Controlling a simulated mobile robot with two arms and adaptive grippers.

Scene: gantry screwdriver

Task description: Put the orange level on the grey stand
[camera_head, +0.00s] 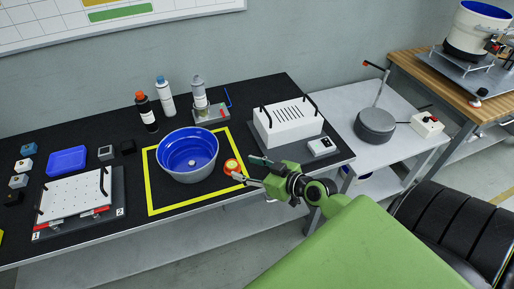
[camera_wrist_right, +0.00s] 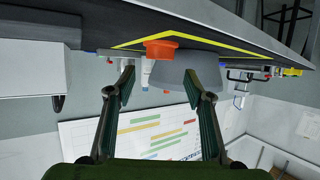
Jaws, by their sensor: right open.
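The small round orange level (camera_head: 231,166) rests on the black bench, just right of the blue-lined bowl, by the right side of the yellow outline. My right gripper (camera_head: 244,169) is open and empty, its fingertips close to the level's right side. In the right wrist view, which looks upside down, the level (camera_wrist_right: 161,50) shows beyond and between the open fingers (camera_wrist_right: 160,77), apart from them. A grey stand-like base (camera_head: 211,115) with a silver bottle by it is at the bench's back; I cannot tell if it is the named stand. My left gripper is out of view.
The bowl (camera_head: 187,156) stands left of the level. A white vented box (camera_head: 289,124) with black handles and a small white device (camera_head: 321,147) are to the right. Bottles (camera_head: 147,112) stand behind. A grey round unit (camera_head: 376,122) is on the white side table.

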